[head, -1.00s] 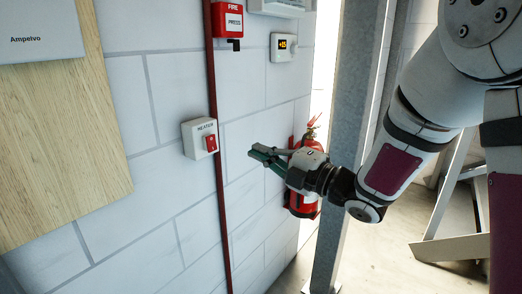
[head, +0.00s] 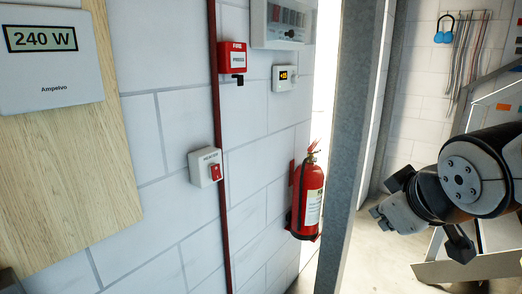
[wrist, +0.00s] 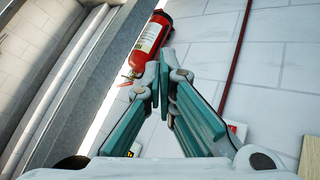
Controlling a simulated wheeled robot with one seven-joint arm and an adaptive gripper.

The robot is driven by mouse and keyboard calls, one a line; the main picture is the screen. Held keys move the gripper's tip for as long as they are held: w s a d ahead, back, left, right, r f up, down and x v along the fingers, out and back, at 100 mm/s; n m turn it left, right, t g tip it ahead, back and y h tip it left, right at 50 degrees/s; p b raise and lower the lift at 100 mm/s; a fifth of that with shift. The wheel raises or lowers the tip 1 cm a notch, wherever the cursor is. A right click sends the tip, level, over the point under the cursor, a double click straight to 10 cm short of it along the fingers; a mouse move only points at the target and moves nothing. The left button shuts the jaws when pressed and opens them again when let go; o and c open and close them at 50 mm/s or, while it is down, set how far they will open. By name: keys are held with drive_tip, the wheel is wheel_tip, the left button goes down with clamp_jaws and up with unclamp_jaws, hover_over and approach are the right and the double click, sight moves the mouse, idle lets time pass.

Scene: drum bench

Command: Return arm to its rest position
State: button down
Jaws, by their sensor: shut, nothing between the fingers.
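My gripper (wrist: 160,88) shows in the wrist view with its two green-sided fingers brought together at the tips and nothing between them. It points toward the white block wall and the red fire extinguisher (wrist: 149,45), apart from both. In the head view my arm is folded at the right edge, in front of the metal frame and clear of the wall.
The heater switch (head: 206,168) is on the wall. The fire extinguisher (head: 307,198) hangs beside a grey steel post (head: 348,150). A red fire call box (head: 232,57), a small thermostat (head: 284,78) and a meter reading 240 W (head: 50,58) are also mounted there.

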drive_tip(key=s+a+f+m+g+y+p, duration=0.1)
drive_tip(key=s+m+g, duration=0.3)
drive_tip(key=s, duration=1.3)
drive_tip(key=shift+a+f+m+g, duration=0.4)
drive_tip(key=shift+a+m, duration=0.15)
drive_tip(key=shift+m, duration=0.15)
